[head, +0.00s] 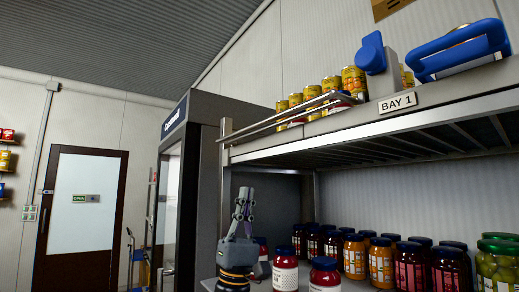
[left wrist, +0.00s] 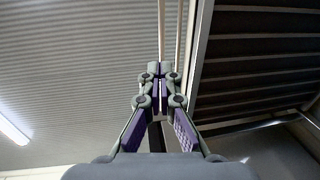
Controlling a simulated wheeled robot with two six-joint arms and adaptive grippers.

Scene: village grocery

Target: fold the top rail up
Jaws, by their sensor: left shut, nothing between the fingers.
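The top rail (head: 290,120) is a pair of thin metal bars along the left part of the upper shelf's front edge, in front of several yellow cans (head: 311,95). It also shows in the left wrist view as thin bars (left wrist: 162,28) running up beyond the fingertips. My left gripper (head: 244,192) points upward, below the shelf edge and left of the jars. Its fingers are shut and empty, and they look apart from the rail in the head view. In the left wrist view the fingertips (left wrist: 160,68) meet just below the bars; the gap is hard to judge. My right gripper is not in view.
The upper shelf's edge (head: 365,121) bears a BAY 1 label (head: 397,103). A blue-handled thing (head: 460,50) and a blue-and-grey bracket (head: 373,54) sit at upper right. Several jars (head: 354,257) fill the lower shelf beside my gripper. A dark cabinet (head: 200,195) stands at left.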

